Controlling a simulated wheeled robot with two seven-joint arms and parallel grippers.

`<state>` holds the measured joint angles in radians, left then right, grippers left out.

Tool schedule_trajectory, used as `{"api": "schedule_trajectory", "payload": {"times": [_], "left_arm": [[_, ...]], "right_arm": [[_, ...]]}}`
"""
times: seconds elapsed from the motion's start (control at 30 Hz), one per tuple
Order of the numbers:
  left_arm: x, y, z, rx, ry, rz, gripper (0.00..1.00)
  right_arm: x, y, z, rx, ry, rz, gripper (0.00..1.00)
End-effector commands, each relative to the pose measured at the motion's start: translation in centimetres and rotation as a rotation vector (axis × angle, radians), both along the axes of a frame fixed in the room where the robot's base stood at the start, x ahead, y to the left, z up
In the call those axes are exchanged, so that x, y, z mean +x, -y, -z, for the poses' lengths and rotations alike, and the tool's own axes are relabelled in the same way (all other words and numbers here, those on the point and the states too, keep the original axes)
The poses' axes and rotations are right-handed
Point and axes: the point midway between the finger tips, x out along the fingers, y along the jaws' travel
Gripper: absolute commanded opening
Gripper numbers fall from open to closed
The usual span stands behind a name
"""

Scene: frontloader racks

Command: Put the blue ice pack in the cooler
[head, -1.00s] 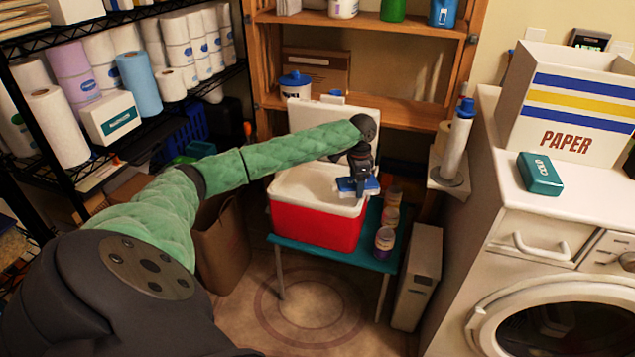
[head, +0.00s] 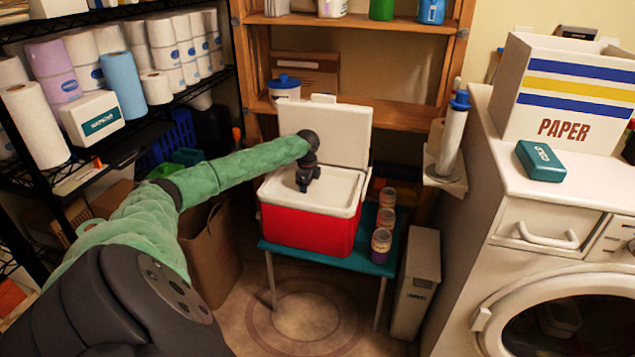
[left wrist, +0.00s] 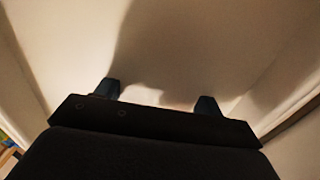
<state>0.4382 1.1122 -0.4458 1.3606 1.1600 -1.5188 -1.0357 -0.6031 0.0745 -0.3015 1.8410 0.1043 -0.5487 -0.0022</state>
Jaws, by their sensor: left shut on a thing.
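The cooler (head: 300,232) is red with a white rim and stands with its lid (head: 338,138) up. My left gripper (head: 303,187) reaches down into its open top, left of the middle. In the left wrist view my left gripper (left wrist: 158,97) has its fingertips apart, with the cooler's pale inside (left wrist: 190,50) around them. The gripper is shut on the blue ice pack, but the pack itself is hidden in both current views. My right gripper is not in view.
The cooler stands on a teal table (head: 370,262) with several jars (head: 382,243) at its right. A teal cold pack (head: 541,160) lies on the washer (head: 515,195) beside the paper box (head: 565,95). A paper bag (head: 210,255) stands left of the table.

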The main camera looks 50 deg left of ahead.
Motion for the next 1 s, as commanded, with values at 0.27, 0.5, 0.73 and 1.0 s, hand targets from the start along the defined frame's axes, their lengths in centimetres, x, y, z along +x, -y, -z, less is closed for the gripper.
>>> {"api": "schedule_trajectory", "payload": {"times": [0.27, 0.5, 0.73, 1.0], "left_arm": [[-0.1, 0.0, 3.7, -0.002, -0.003, 0.001, 0.32], [0.0, -0.1, 6.2, 0.0, 0.0, 0.001, 0.32], [-0.1, 0.0, 8.8, -0.001, -0.002, 0.001, 0.32], [0.0, 0.0, 9.8, 0.001, 0.001, 0.001, 0.32]], "right_arm": [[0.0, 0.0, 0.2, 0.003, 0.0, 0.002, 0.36], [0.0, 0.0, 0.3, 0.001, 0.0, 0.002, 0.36], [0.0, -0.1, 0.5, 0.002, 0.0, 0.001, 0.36], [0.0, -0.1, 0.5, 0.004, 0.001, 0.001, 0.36]]}}
